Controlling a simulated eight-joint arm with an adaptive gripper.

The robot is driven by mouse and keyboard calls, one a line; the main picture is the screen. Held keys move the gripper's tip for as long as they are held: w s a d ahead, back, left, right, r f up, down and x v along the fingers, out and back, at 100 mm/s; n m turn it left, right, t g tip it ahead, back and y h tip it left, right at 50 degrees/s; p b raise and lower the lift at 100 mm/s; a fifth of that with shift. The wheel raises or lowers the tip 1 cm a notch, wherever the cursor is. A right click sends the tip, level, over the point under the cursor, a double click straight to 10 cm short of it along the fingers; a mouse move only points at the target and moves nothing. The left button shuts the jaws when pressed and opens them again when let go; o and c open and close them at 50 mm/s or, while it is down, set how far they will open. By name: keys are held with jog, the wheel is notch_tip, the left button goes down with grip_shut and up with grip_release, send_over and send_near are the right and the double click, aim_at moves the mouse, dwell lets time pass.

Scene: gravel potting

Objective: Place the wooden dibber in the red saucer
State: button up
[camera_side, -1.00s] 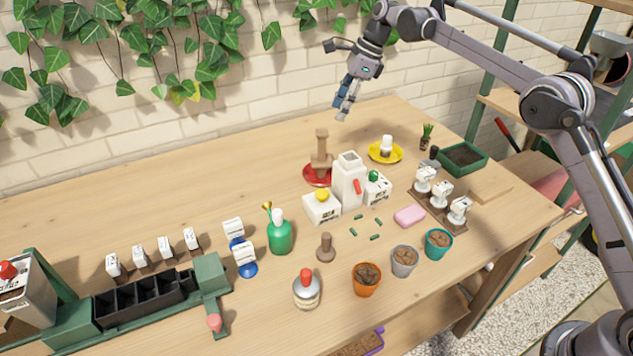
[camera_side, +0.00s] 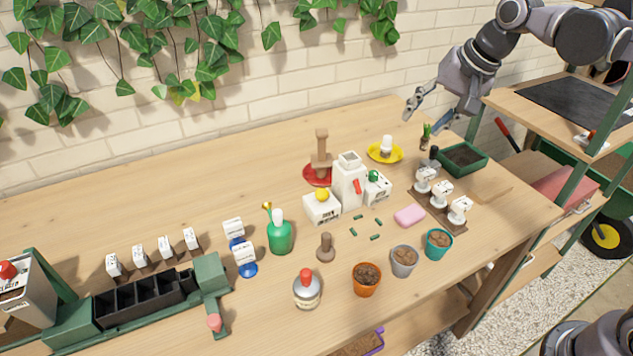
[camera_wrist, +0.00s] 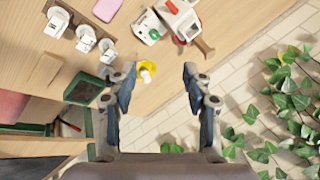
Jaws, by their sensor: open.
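A tall brown wooden piece (camera_side: 321,146), which looks like the dibber, stands upright in the red saucer (camera_side: 309,174) behind the white jug; its base hides part of the saucer. A shorter brown wooden peg (camera_side: 326,248) stands alone on the table, nearer the front. In the wrist view the tall wooden piece (camera_wrist: 205,46) shows near the top, right of centre. My gripper (camera_side: 427,113) is open and empty, above the back right of the table, well right of the saucer. In the wrist view its fingers (camera_wrist: 158,77) are wide apart with nothing between them.
A yellow saucer (camera_side: 398,155) with a white-topped item stands below and left of my gripper. A green tray (camera_side: 484,163) of soil is at the right. The white jug (camera_side: 348,181) stands close before the red saucer. Shelving (camera_side: 560,112) rises at right; the back-left table is clear.

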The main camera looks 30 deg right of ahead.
jog(key=s+d+f+n+t, duration=0.1)
jog(key=s+f+n, duration=0.3)
jog(key=s, duration=0.3)
jog(key=s+d+f+n+t+h, duration=0.1)
jog(key=s+f+n, duration=0.3)
jog(key=s, duration=0.3)
jog(key=shift+s+d+f, duration=0.15)
jog(key=shift+s+f, duration=0.1)
jog(key=shift+f, duration=0.45)
